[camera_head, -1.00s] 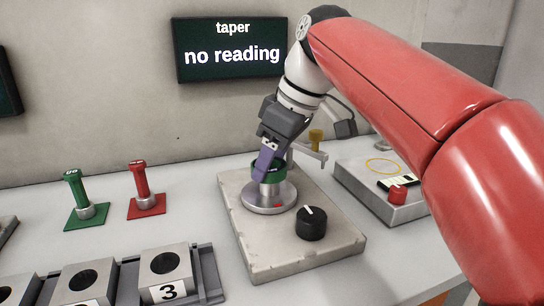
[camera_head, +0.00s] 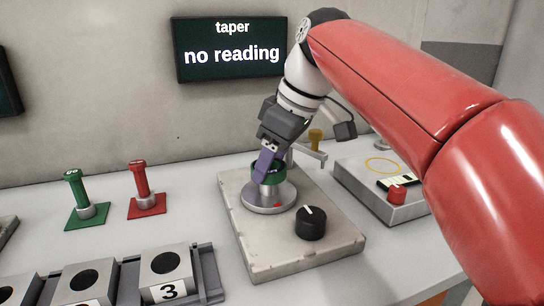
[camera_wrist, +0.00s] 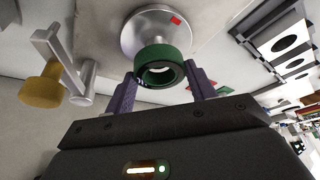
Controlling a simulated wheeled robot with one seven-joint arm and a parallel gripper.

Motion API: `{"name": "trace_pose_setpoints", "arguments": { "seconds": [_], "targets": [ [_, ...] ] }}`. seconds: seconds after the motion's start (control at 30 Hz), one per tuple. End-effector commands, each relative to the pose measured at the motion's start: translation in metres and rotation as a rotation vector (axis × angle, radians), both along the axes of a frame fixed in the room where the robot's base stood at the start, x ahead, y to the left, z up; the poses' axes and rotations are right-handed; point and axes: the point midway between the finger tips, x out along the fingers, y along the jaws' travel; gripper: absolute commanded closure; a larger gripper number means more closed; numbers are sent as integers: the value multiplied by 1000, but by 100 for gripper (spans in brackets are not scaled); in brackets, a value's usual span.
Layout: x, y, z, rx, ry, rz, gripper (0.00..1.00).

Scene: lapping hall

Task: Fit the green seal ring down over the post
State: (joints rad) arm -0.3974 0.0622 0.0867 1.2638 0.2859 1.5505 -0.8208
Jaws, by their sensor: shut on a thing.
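The green seal ring (camera_head: 262,172) is between the purple fingers of my gripper (camera_head: 267,163), which is shut on it. In the wrist view the ring (camera_wrist: 160,63) shows its dark opening between the two fingertips (camera_wrist: 163,78). The post (camera_head: 272,189) is a short grey metal stub on a round silver flange (camera_head: 256,205) with a red mark. The ring is at the post's top, with grey metal showing below it. The ring hides the post's upper end, so I cannot tell how far it is around it.
The flange stands on a grey plate (camera_head: 258,256) with a black knob (camera_head: 311,224). A yellow-capped metal arm (camera_head: 314,141) stands close behind. Green (camera_head: 77,190) and red (camera_head: 139,180) handled gauges are at left, numbered blocks (camera_head: 164,272) in front, a box with a red button (camera_head: 397,193) at right.

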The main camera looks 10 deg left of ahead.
Motion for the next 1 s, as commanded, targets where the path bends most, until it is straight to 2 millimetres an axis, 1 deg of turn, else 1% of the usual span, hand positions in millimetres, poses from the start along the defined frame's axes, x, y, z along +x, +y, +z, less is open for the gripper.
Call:
{"name": "trace_pose_setpoints", "arguments": {
  "seconds": [0.4, 1.0],
  "targets": [
    [0, 0, 0, 1, -1, 0, 69],
    [0, 0, -8, 1, -1, 0, 69]
  ]
}}
